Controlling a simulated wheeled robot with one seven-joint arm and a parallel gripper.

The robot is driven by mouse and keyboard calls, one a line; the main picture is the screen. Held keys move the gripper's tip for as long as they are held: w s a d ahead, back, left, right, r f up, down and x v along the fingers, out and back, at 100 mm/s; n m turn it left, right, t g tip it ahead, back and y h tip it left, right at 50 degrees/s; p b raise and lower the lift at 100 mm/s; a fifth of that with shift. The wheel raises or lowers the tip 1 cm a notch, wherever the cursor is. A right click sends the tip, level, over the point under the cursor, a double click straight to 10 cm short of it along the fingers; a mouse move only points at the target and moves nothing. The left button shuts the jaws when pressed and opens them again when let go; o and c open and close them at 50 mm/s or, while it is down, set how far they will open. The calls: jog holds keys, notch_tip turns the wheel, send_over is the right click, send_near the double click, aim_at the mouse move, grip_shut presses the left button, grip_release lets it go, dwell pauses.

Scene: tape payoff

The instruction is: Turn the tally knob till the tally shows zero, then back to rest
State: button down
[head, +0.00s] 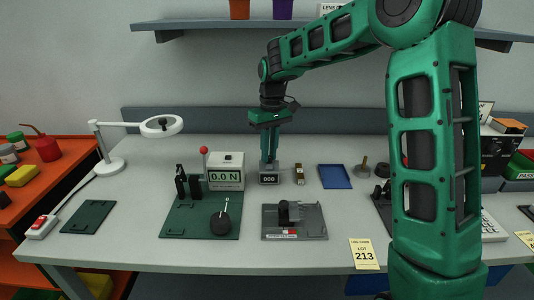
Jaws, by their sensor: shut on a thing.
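The tally (269,180) is a small grey box on the bench, right of the force gauge, and its dark display reads what looks like 000. My gripper (269,163) points straight down over the top of the tally, with its green fingers close together and shut on the tally knob. The knob itself is hidden between the fingertips, so its turn angle cannot be seen.
The gauge (226,176) showing 0.0 N stands on a green plate (180,222) just left of the tally. A grey fixture (313,222) lies in front, a small brass-topped item (299,174) and a blue tray (335,183) to the right. A white lamp (110,165) stands at left.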

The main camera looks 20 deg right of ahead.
jog(key=shift+d+m, duration=0.1)
jog(key=shift+m, duration=1.5)
jog(key=c, duration=2)
grip_release()
jog(key=shift+r, duration=0.1)
jog(key=r, duration=1)
jog(key=shift+d+r, duration=0.25)
jog(key=shift+r, duration=0.05)
